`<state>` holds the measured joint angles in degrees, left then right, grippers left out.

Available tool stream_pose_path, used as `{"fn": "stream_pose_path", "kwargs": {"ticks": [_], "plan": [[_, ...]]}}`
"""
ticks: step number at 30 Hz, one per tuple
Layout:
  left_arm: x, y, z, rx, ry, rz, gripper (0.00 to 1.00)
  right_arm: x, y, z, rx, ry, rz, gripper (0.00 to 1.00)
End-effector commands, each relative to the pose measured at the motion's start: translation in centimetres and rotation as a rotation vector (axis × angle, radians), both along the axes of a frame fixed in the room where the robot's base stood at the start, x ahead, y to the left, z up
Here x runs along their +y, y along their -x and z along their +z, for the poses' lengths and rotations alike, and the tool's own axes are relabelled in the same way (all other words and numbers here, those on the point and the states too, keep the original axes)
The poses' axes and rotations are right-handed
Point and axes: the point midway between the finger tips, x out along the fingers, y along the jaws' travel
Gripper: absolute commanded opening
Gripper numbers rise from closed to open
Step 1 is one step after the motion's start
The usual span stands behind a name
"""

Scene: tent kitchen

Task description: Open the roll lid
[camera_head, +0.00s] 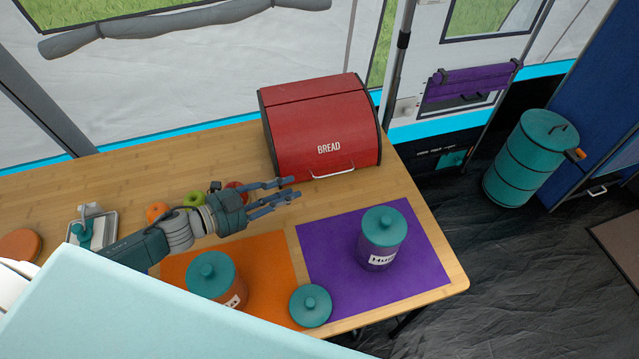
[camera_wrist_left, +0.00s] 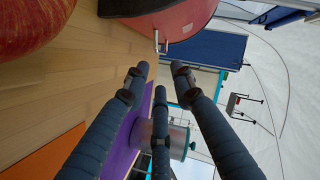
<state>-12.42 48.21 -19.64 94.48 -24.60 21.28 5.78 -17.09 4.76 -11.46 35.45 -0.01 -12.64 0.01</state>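The red bread box (camera_head: 320,128) with a curved roll lid and the word BREAD stands at the back right of the wooden table. Its lid is down, and a silver bar handle (camera_head: 333,173) runs along the lower front. My left gripper (camera_head: 290,189) is in front of the box, left of the handle. Its fingers are spread and empty. In the left wrist view, the box (camera_wrist_left: 185,18) is at the top with the handle (camera_wrist_left: 178,40) beyond the open fingers, apart from them. My right gripper is not in view.
Fruit, including an orange (camera_head: 157,212), lies beside my left arm.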

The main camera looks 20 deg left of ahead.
Motion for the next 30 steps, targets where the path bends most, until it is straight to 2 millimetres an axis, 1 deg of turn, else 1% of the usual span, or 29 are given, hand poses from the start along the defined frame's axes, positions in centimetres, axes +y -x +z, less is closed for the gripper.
{"fn": "stream_pose_path", "kwargs": {"ticks": [1,5,12,18,24,30], "plan": [[-0.1,-0.1,-0.5,-0.002,0.000,0.000,0.25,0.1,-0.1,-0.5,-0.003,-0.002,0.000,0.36],[-0.7,-0.9,-0.6,-0.004,0.001,-0.002,0.25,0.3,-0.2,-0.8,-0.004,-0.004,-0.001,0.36],[-3.3,-4.4,-1.6,-0.006,0.001,-0.001,0.25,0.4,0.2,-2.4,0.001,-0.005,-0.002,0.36],[-5.3,-6.9,-2.4,-0.003,0.002,0.000,0.25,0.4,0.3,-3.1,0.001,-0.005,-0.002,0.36],[-6.3,-8.2,-2.7,-0.002,0.000,0.000,0.25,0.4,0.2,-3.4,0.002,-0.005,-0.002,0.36],[-6.5,-8.3,-2.8,0.001,0.001,0.000,0.25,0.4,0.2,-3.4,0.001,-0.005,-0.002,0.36]]}}
